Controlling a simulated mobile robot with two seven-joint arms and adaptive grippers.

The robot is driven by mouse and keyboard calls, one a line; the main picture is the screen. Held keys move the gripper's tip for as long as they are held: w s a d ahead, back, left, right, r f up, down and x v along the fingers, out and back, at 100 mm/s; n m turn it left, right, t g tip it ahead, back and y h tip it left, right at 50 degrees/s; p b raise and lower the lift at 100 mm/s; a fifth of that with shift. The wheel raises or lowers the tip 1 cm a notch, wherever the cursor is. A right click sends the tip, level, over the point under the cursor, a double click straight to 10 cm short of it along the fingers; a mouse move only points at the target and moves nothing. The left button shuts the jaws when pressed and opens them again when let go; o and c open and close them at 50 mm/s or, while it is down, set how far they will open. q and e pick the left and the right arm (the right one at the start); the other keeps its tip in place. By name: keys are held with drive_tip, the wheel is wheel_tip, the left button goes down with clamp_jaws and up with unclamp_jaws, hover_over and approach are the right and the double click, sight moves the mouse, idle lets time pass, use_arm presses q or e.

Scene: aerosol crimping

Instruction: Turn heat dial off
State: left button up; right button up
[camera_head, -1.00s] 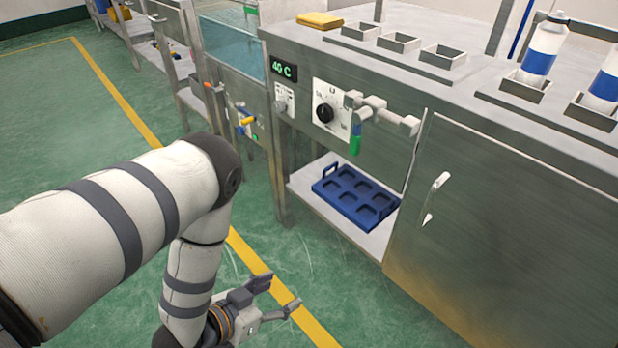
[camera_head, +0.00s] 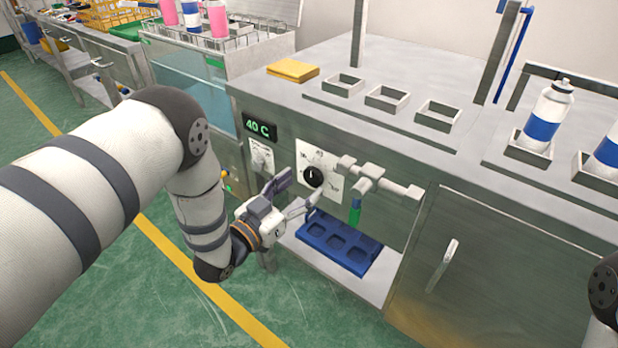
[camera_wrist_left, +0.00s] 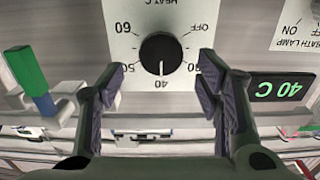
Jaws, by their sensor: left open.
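The heat dial is a round black knob (camera_head: 313,177) on a white scale plate (camera_head: 333,186) on the front of the steel bench. In the left wrist view the dial (camera_wrist_left: 161,54) shows upside down, with its white mark at 40; OFF and 60 are also printed on the plate. My left gripper (camera_head: 296,192) is open just in front of the dial. In the wrist view its two fingers stand below and to either side of the knob, apart from it. The display (camera_head: 260,129) reads 40 C. My right gripper is not in view.
A valve with a green-tipped handle (camera_head: 355,212) juts out right of the dial. The bath lamp switch plate (camera_head: 261,156) is to the left. A blue tray (camera_head: 340,246) lies on the lower shelf. A cabinet handle (camera_head: 442,266) sticks out farther right.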

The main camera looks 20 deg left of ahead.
sight(311, 177)
use_arm(q)
drive_tip(key=x, duration=0.4)
drive_tip(key=shift+a, duration=0.1)
drive_tip(key=c, duration=1.2)
drive_tip(key=shift+o, duration=0.2)
